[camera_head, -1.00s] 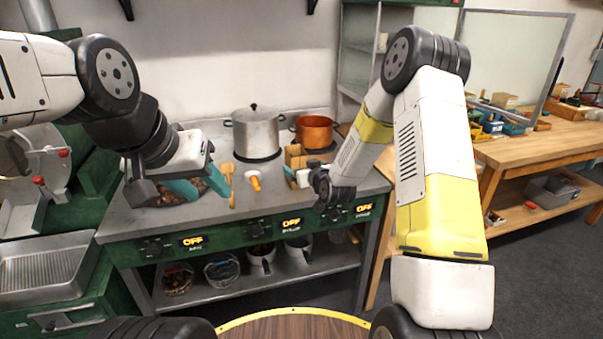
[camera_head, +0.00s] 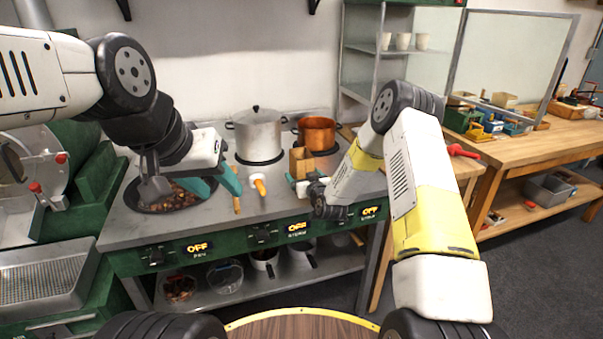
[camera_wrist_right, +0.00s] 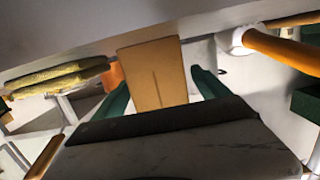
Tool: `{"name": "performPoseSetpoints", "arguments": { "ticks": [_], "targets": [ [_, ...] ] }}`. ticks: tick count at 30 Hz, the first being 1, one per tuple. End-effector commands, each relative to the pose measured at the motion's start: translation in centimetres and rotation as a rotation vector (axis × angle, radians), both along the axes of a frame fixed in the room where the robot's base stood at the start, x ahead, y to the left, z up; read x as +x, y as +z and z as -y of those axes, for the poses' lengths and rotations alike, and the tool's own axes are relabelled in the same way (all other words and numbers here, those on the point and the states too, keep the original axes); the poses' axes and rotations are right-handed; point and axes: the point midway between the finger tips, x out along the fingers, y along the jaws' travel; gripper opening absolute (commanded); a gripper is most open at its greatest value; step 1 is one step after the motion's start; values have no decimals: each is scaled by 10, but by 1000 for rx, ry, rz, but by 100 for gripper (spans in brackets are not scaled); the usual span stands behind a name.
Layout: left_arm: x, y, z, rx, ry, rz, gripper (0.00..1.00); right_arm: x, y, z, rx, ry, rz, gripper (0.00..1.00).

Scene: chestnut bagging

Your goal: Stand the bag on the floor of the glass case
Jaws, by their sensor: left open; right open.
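The bag is a brown, open-topped paper bag (camera_head: 301,163) that appears upright at the counter's front right, near the copper pot. In the right wrist view the bag (camera_wrist_right: 152,72) lies between the two green fingers of my right gripper (camera_wrist_right: 162,92). That gripper is open, with a finger on each side; contact cannot be told. In the head view my right gripper (camera_head: 303,184) is partly hidden by its own arm. My left gripper (camera_head: 214,184) is open above the counter, beside the chestnut pan. The glass case (camera_head: 383,45) stands behind the counter on the right, with white cups on its shelf.
A pan of chestnuts (camera_head: 165,205) with a grey scoop (camera_head: 154,187) is at left. A steel pot (camera_head: 258,134) and copper pot (camera_head: 316,131) stand behind the bag. An orange-handled tool (camera_head: 259,186) lies on the counter. A wooden table (camera_head: 545,146) is at right.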

Motion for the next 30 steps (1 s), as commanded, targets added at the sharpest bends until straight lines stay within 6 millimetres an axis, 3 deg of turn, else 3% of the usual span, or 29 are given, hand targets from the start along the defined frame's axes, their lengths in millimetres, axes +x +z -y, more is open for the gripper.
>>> {"name": "performPoseSetpoints", "arguments": {
  "ticks": [4,12,24,30],
  "targets": [
    [0,0,0,0,0,0,45,16,-2,-5,0,0,1,86],
    [0,0,0,0,0,0,45,20,-2,-6,0,0,0,86],
    [0,0,0,0,0,0,45,19,-2,-6,0,0,0,9],
    [0,0,0,0,0,0,45,20,-2,-6,0,-1,2,7]
  ]
}}
